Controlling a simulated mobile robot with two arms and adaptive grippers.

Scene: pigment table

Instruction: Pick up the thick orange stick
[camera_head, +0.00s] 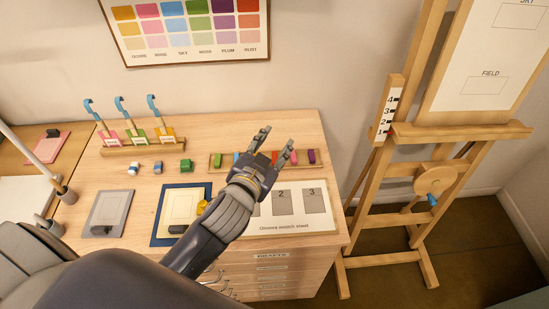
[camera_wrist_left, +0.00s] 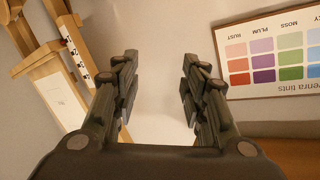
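My left gripper (camera_head: 272,139) is open over the back part of the wooden table, in front of a shallow wooden tray (camera_head: 227,165) of coloured sticks. In the left wrist view its fingers (camera_wrist_left: 160,62) are apart with nothing between them, facing the wall. A short red-orange stick (camera_head: 275,157) shows beside the fingers; I cannot tell if it is the thick orange one. Pink (camera_head: 293,157), purple (camera_head: 311,156), green (camera_head: 217,160) and blue sticks are also in the tray. The gripper hides part of the tray. My right gripper is not in view.
A rack (camera_head: 143,147) with three blue-hooked tools stands at the back left, with small blocks before it. A blue-edged board (camera_head: 160,229) and a numbered sheet (camera_head: 318,222) lie in front. A wooden easel (camera_head: 400,135) stands to the right.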

